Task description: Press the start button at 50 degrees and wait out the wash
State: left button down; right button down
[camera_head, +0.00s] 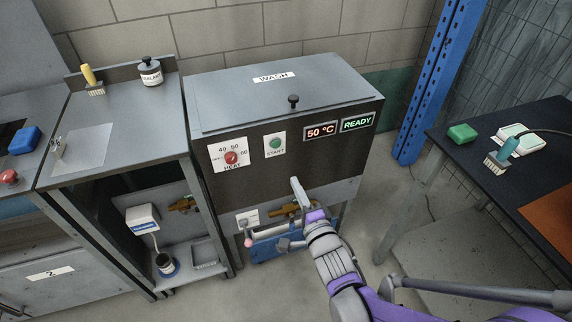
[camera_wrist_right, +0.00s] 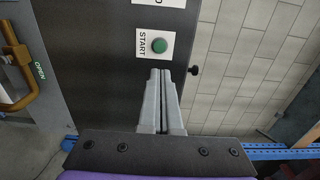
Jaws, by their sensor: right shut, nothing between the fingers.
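The wash machine (camera_head: 285,90) is a dark box with a grey lid marked WASH. Its green start button (camera_head: 275,143) sits on a white plate on the front; it also shows in the right wrist view (camera_wrist_right: 159,46). The red heat knob (camera_head: 231,157) is left of it. One display (camera_head: 320,132) reads 50 °C and another (camera_head: 357,124) reads READY. My right gripper (camera_head: 295,182) is shut and empty, in front of the machine below the button. In the right wrist view its fingertips (camera_wrist_right: 160,72) point toward the button, apart from it in the picture. My left gripper is not in view.
An orange-brown handle (camera_head: 290,209) is low on the machine front. A steel bench (camera_head: 115,120) adjoins at left. A dark table (camera_head: 520,160) with a green sponge (camera_head: 462,133) and a brush (camera_head: 503,153) stands at right. A blue post (camera_head: 437,80) rises behind.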

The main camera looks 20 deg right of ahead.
aim_at(276, 145)
jog(key=w, duration=0.4)
jog(key=w+b, duration=0.1)
jog(key=w, duration=0.8)
jog(key=shift+w+a+b, duration=0.2)
jog(key=shift+a+b, duration=0.05)
jog(key=shift+b, duration=0.1)
jog(key=shift+w, duration=0.1)
